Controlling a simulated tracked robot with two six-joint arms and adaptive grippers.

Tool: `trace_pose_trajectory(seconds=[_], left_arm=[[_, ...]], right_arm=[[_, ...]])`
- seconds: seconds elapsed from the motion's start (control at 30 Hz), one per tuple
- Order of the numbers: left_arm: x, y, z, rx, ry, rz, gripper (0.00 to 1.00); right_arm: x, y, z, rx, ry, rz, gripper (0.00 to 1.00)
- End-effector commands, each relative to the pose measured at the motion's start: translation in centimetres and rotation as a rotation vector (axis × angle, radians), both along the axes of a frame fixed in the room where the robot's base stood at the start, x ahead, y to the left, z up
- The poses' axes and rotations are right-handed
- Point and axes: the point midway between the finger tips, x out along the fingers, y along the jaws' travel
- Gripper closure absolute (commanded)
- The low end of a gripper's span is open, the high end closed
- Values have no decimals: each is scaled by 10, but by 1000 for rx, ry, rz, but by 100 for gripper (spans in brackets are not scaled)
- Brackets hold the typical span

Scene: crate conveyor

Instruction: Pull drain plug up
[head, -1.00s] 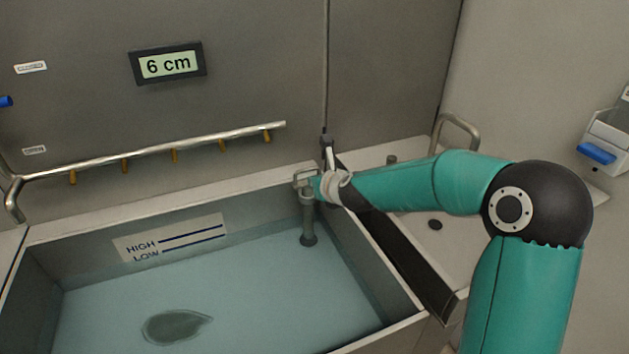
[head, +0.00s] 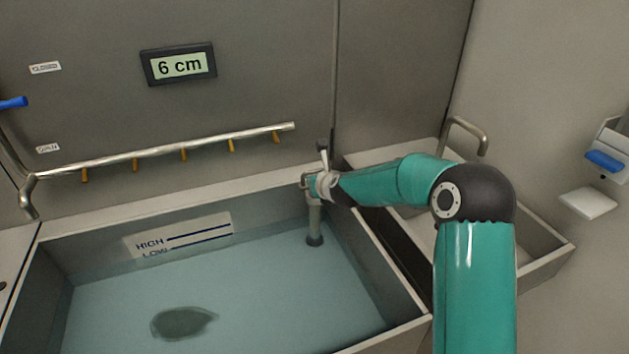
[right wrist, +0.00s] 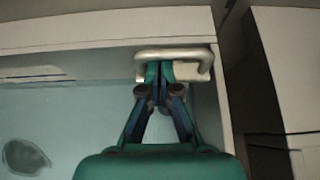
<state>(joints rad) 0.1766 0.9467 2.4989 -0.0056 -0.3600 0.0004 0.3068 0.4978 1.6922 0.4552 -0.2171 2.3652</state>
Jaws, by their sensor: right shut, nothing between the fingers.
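The drain plug (head: 314,222) is a grey upright pipe in the far right corner of the water-filled basin (head: 190,187). Its top is a pale loop handle, seen in the right wrist view (right wrist: 192,54). My right gripper (head: 309,182) is at this handle, and it also shows in the right wrist view (right wrist: 160,73). Its fingers are shut, with their tips at the loop's bar; they appear to have nothing clamped between them. I cannot tell whether the tips pass through the loop. The plug's foot is under water. My left gripper is not in view.
The wall display (head: 178,65) reads 6 cm. A spray pipe (head: 165,153) with several brass nozzles runs along the back wall. HIGH and LOW marks (head: 178,238) are on the basin's inner wall. A dark leaf-like shape (head: 183,322) lies in the water. A second sink (head: 540,255) stands at right.

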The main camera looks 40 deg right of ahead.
Motion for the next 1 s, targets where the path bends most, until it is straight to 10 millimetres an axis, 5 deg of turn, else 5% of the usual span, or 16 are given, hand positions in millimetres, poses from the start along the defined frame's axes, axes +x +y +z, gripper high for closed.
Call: trace_pose_trajectory(seconds=[0.23,0.77,1.0], left_arm=[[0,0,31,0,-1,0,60],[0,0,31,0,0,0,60],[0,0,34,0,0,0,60]], right_arm=[[1,0,44,-3,-6,0,100],[0,1,50,-4,-8,1,100],[-15,15,67,-2,-8,13,100]])
